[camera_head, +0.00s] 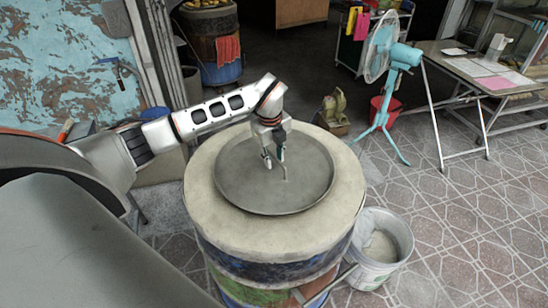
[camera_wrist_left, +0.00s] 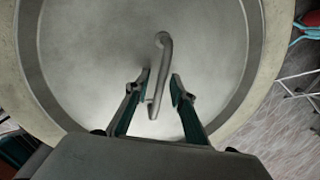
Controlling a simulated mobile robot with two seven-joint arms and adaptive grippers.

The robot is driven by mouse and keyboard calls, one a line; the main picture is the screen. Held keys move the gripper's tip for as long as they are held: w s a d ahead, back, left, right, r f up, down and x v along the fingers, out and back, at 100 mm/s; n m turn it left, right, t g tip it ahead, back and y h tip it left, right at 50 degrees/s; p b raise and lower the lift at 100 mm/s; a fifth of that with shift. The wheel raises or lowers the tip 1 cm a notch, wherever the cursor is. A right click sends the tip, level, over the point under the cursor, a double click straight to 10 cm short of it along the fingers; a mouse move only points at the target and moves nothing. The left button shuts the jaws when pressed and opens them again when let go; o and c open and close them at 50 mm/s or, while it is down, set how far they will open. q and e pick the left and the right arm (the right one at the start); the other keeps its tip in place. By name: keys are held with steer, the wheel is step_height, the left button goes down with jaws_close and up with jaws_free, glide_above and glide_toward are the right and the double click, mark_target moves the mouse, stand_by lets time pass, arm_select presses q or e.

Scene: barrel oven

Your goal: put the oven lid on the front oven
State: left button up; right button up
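The oven lid (camera_head: 245,180) is a round grey metal disc with a bent bar handle (camera_head: 285,176). It lies flat on top of the front oven (camera_head: 343,215), a barrel with a thick pale rim. In the left wrist view the lid (camera_wrist_left: 90,60) fills much of the picture, its handle (camera_wrist_left: 164,60) standing out near the middle. My left gripper (camera_head: 273,160) is over the lid at the handle. In the wrist view its fingers (camera_wrist_left: 162,82) are apart, with the handle's lower part between them, closer to the left finger. Whether they touch it I cannot tell. My right gripper is not in view.
A white bucket (camera_head: 385,250) stands close to the oven's right. Behind are a turquoise fan (camera_head: 392,60), a red bucket (camera_head: 385,110) and a folding table (camera_head: 475,68). Another barrel oven (camera_head: 210,45) stands at the back left. The tiled floor at right is clear.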

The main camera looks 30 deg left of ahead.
mark_target(272, 172)
arm_select(q)
steer(key=shift+r, duration=0.1)
step_height(272, 172, up, 12)
steer(key=s, duration=0.2)
steer(key=shift+d+b, duration=0.25)
steer(key=shift+b, duration=0.05)
stand_by(0.5)
